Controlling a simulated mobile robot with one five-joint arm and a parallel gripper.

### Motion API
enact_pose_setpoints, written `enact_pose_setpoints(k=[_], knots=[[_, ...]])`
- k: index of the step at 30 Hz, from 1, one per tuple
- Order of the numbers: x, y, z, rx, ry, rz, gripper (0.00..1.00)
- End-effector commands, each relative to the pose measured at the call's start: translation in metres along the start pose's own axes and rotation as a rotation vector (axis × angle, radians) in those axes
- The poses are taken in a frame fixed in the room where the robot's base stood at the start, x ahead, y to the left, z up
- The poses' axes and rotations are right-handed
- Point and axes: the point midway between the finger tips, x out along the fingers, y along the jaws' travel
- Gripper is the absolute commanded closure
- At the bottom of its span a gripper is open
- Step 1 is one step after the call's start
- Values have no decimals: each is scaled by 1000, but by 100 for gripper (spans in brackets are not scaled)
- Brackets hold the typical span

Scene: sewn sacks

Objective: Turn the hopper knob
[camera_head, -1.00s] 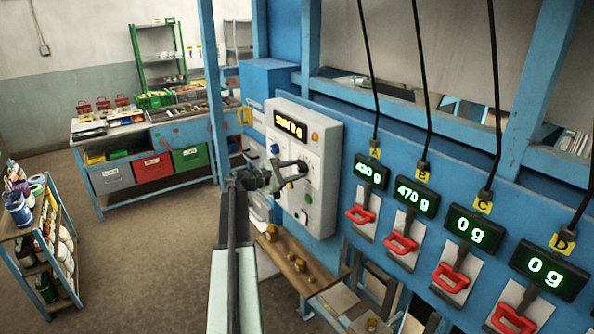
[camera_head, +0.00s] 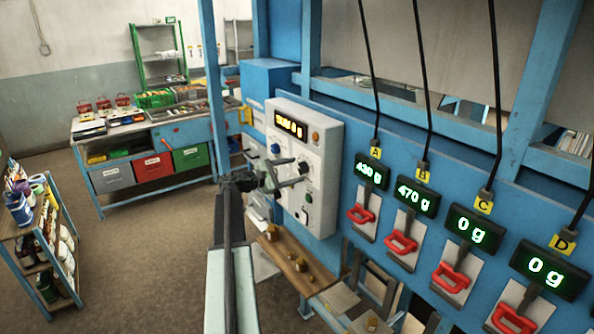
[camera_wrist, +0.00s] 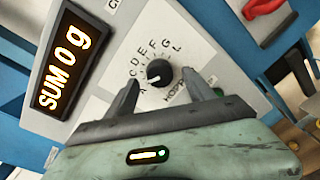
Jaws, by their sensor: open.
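The hopper knob (camera_wrist: 159,72) is round and black with a white pointer mark. It sits on a white dial plate ringed with letters from A on, with the word HOPPER beside it. In the wrist view the pointer slants to the lower left, toward the A side. My gripper (camera_wrist: 160,84) is open, one finger on each side of the knob's near side; the knob shows between and just past the tips, and I cannot tell whether they touch it. In the head view my gripper (camera_head: 288,174) is in front of the white control box (camera_head: 324,160), near the dark knob (camera_head: 303,168).
An orange display (camera_wrist: 66,60) reads SUM 0 g. To the right hang scale displays A (camera_head: 371,172), B (camera_head: 415,196), C (camera_head: 474,230) and D (camera_head: 549,266), with red handles below. A wooden shelf (camera_head: 290,265) with brass weights lies below the box.

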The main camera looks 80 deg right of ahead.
Motion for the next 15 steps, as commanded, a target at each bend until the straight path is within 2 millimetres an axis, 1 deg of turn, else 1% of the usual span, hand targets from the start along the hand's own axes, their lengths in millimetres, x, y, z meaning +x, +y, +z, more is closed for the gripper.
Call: enact_pose_setpoints(k=[1, 3, 7, 10, 15], knots=[[-13, 0, 1, 0, 2, 2, 38], [-27, 0, 1, 0, 2, 2, 38], [-48, 0, 0, 0, 2, 1, 38], [-56, 0, 0, 0, 1, -1, 38], [-58, 0, 0, 1, 0, -2, 38]])
